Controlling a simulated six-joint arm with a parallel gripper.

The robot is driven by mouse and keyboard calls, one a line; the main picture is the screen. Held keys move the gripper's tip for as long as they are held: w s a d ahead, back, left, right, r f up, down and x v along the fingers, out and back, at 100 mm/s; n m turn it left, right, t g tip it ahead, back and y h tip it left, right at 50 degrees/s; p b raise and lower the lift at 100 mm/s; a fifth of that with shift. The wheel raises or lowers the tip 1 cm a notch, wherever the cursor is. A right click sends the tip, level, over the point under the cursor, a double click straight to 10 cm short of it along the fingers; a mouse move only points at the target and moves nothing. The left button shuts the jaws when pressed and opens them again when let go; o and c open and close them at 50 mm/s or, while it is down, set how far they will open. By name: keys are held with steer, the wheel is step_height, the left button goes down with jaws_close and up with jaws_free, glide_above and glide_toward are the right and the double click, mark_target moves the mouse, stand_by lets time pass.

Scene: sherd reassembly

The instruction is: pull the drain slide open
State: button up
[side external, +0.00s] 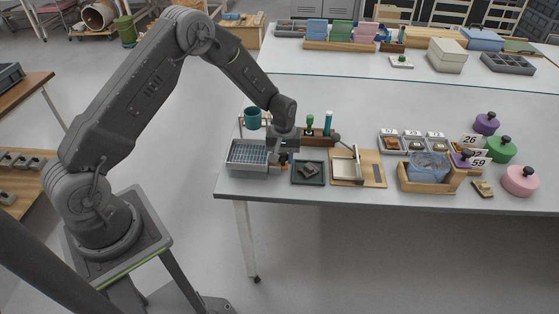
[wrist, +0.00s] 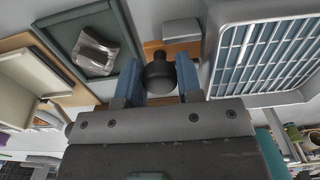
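The drain slide's dark round knob (wrist: 160,76) sits between the two blue finger pads of my gripper (wrist: 160,82) in the wrist view. The knob fills the gap, and the pads appear to touch it on both sides. Orange-brown wood (wrist: 153,47) shows just beyond the knob. In the side view my gripper (side external: 283,160) is low at the right end of the grey tray with a blue grid (side external: 247,154). The grid tray also shows at the upper right of the wrist view (wrist: 222,50). The slide's body is mostly hidden.
A dark green tray (side external: 308,182) holding a grey-brown sherd (side external: 309,170) lies close right of my gripper. A cream frame on a wooden board (side external: 374,168) is farther right. A teal cup (side external: 252,117) and a tool rack (side external: 318,137) stand behind. The table's front edge is near.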

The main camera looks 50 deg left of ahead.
steer(key=shift+c, duration=1)
steer(key=shift+w+d, duration=0.1)
steer(key=shift+w, duration=0.05)
steer(key=shift+w+d, duration=0.6)
steer(key=o, duration=0.6)
